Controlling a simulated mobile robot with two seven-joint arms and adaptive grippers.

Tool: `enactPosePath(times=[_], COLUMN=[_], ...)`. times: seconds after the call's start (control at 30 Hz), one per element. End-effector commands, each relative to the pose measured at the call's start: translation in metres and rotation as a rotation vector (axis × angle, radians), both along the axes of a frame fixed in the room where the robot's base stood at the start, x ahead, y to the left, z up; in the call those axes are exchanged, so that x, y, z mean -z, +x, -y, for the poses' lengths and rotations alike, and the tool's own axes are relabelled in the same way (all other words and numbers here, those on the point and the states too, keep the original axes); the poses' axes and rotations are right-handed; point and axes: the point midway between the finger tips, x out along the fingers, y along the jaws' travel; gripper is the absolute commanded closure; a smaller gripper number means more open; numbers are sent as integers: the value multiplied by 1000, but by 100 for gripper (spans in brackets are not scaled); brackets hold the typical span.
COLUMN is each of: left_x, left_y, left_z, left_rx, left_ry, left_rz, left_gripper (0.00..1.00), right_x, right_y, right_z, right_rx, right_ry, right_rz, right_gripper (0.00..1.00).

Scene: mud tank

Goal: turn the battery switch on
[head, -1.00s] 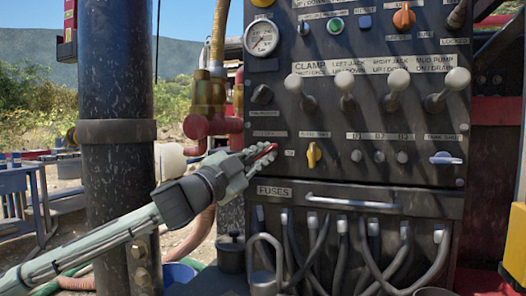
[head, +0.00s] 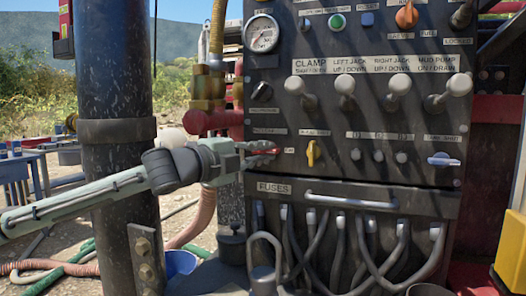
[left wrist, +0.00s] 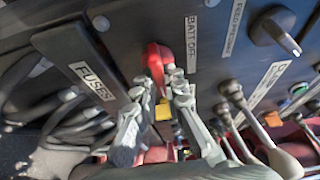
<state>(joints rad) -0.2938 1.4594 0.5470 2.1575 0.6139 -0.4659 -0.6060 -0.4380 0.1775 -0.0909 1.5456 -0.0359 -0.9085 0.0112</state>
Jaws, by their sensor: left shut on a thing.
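The red battery switch (left wrist: 155,58) sits on the dark control panel, beside a label that reads "BATT OFF" (left wrist: 191,44) in the left wrist view. My left gripper (left wrist: 157,92) is shut on the red switch, with a finger on each side of its handle. In the head view my left gripper (head: 262,152) reaches in from the left at the panel's left edge, and a bit of the red switch (head: 274,151) shows at its fingertips. The fingers hide most of the switch there. My right gripper is in neither view.
A yellow knob (head: 312,153) stands just right of the switch, and a black knob (head: 262,91) above it. Several white-knobbed levers (head: 346,86) stick out higher up. Cables hang below the fuses handle (head: 352,200). A dark post (head: 117,150) stands left, behind my arm.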

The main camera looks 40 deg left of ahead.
Motion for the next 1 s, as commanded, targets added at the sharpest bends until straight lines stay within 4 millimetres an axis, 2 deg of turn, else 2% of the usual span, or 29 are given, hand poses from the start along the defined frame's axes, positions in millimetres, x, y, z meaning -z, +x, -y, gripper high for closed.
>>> enactPosePath(times=[0.57,0.6,0.63,1.0], left_x=[1,1,1,0], left_y=[0,0,0,-3], left_z=[0,0,0,-1], left_rx=[-1,-1,-1,-1], left_ry=[30,30,30,25], left_rz=[-7,-7,-7,-6], left_gripper=[100,85,81,81], right_x=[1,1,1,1], right_y=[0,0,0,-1], right_z=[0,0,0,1], right_rx=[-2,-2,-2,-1], right_ry=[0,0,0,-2], right_rz=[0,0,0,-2], right_gripper=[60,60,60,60])
